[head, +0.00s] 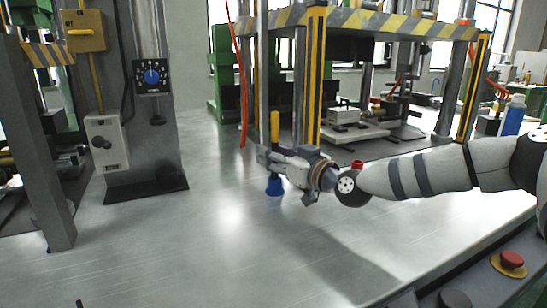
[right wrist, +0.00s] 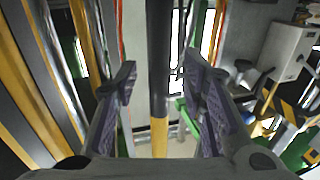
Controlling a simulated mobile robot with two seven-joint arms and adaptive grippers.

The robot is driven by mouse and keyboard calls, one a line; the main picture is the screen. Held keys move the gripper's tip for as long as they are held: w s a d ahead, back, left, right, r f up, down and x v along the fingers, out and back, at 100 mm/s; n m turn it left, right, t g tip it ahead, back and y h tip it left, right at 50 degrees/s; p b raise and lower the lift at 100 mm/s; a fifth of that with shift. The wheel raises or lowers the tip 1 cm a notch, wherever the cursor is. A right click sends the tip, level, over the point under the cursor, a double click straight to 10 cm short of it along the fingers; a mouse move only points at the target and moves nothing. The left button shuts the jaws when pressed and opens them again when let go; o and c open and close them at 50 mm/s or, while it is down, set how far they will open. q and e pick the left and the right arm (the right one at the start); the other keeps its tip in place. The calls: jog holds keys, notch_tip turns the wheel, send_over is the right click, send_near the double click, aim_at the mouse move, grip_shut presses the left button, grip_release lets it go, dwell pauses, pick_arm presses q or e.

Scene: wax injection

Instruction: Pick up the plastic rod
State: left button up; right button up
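An upright rod with a yellow upper part (head: 275,125) and a blue foot (head: 274,187) stands at my right gripper (head: 266,157) in the head view. I take it for the plastic rod. The gripper hides its middle. In the right wrist view, my right gripper's two fingers (right wrist: 158,78) are apart. A dark bar (right wrist: 160,50) with a yellow section (right wrist: 160,136) runs between them, with gaps on both sides. I cannot tell if this bar is the same rod. My left gripper is not in view.
A machine frame with a yellow-edged post (head: 315,75) stands behind the gripper. A column with a dial box (head: 152,77) stands at left. A blue bottle (head: 513,116) and a red button (head: 511,259) are at right. The metal table (head: 190,250) is clear in front.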

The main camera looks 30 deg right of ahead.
jog(key=shift+r, duration=0.1)
grip_shut()
jog(key=shift+r, duration=0.1)
